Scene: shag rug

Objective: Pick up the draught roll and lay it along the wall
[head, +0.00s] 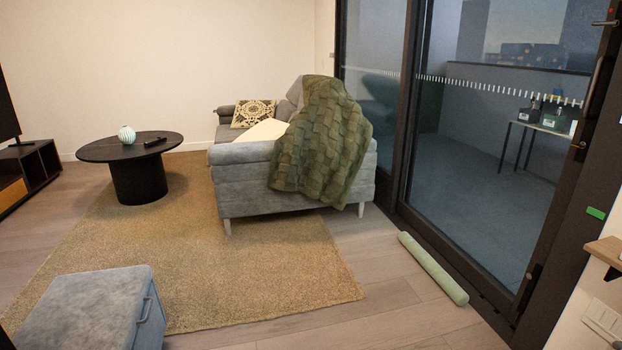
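The draught roll (433,268) is a long pale green cylinder. It lies on the wooden floor at the right, in front of the dark-framed glass door (490,150). It runs roughly parallel to the door's bottom frame, with its near end toward the lower right. The cream wall (200,60) stands at the back, and a light strip of wall (590,315) with switches shows at the lower right. Neither of my grippers is in the head view.
A grey sofa (240,190) with a green knitted blanket (325,140) stands left of the roll. A tan shag rug (230,275) covers the middle floor. A grey storage pouf (90,305) is at the lower left. A round black table (135,150) stands farther back. Bare floor (400,310) lies between rug and roll.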

